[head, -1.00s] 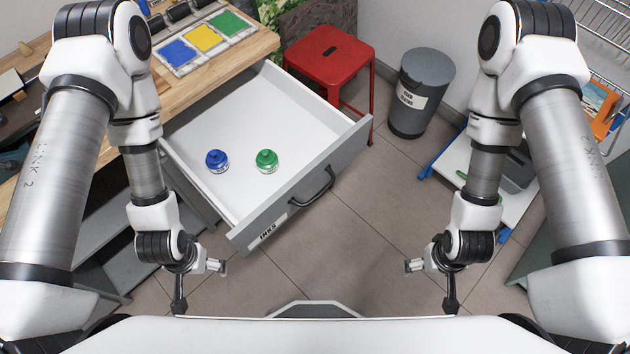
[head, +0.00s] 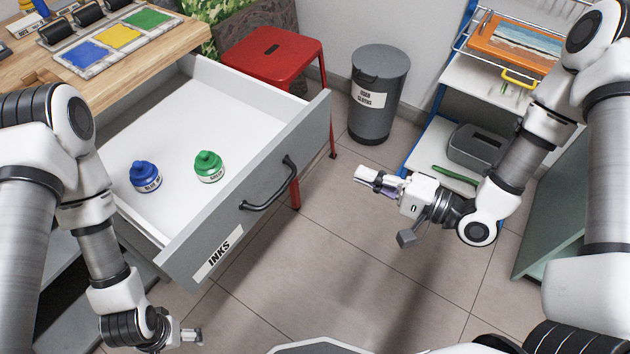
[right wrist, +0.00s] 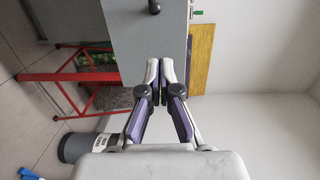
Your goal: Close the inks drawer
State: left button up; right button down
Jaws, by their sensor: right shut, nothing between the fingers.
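The inks drawer (head: 235,205) is pulled well out of the wooden-topped bench. Its grey front has a black bar handle (head: 271,187) and an INKS label. A blue ink bottle (head: 145,177) and a green ink bottle (head: 209,166) stand upright inside. My right gripper (head: 362,176) is shut and empty, pointing left, to the right of the drawer front and apart from it. In the right wrist view its closed fingertips (right wrist: 160,66) appear against the grey drawer front (right wrist: 145,32). My left gripper (head: 195,336) is low at the bottom left, below the drawer front; its jaws are unclear.
A red stool (head: 273,48) stands just behind the drawer's far corner. A grey bin (head: 376,100) stands by the wall. A shelf rack (head: 470,85) with a grey box (head: 480,147) is at right. The floor (head: 330,260) before the drawer is clear.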

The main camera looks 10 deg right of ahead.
notch_tip(320, 180, down, 4)
jog(key=w+d+t+b, duration=0.2)
jog(key=b, duration=0.3)
send_near(305, 143)
jog(key=x, duration=0.7)
jog(key=shift+a, duration=0.2)
pick_arm(q)
notch_tip(305, 143, down, 8)
